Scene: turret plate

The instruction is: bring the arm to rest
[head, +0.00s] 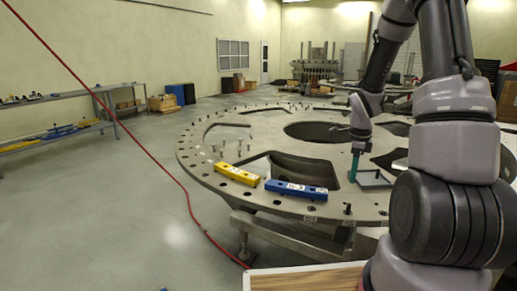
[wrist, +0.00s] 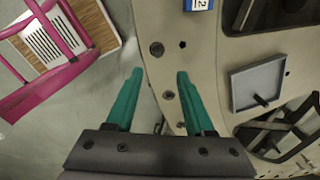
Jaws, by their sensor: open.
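My gripper (head: 354,167) hangs pointing down over the near right part of the big round turret plate (head: 215,182). In the wrist view its two teal fingers (wrist: 160,75) stand apart with nothing between them. The plate's edge and a few bolt holes show beyond and between the fingers. The head view does not show clearly how high the fingertips are above the plate.
A shallow grey tray (wrist: 258,84) lies on the plate beside my gripper. A yellow block (head: 236,174) and a blue block (head: 296,190) lie near the plate's front edge. Several pegs stand on the plate.

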